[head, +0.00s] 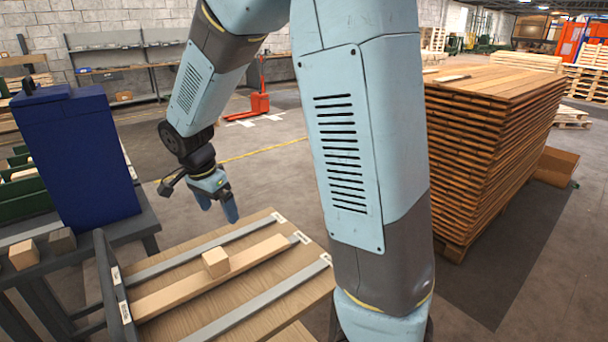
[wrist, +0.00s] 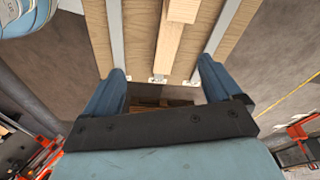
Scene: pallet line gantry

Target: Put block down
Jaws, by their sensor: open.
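A small pale wooden block (head: 215,262) sits on a long wooden plank (head: 180,291) on the wooden table (head: 225,325). In the wrist view the block (wrist: 183,10) shows at the top edge, partly cut off, on the plank (wrist: 168,45). My gripper (head: 219,205) is above the far edge of the table, beyond the block and apart from it. In the wrist view my gripper (wrist: 177,95) has its two blue fingers spread, with nothing held between them.
Grey metal strips (head: 265,302) run along the table on both sides of the plank. A blue cabinet (head: 75,160) stands at the left, with two more blocks, one pale (head: 24,255) and one grey-brown (head: 62,241), before it. A tall wood stack (head: 490,150) stands at the right.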

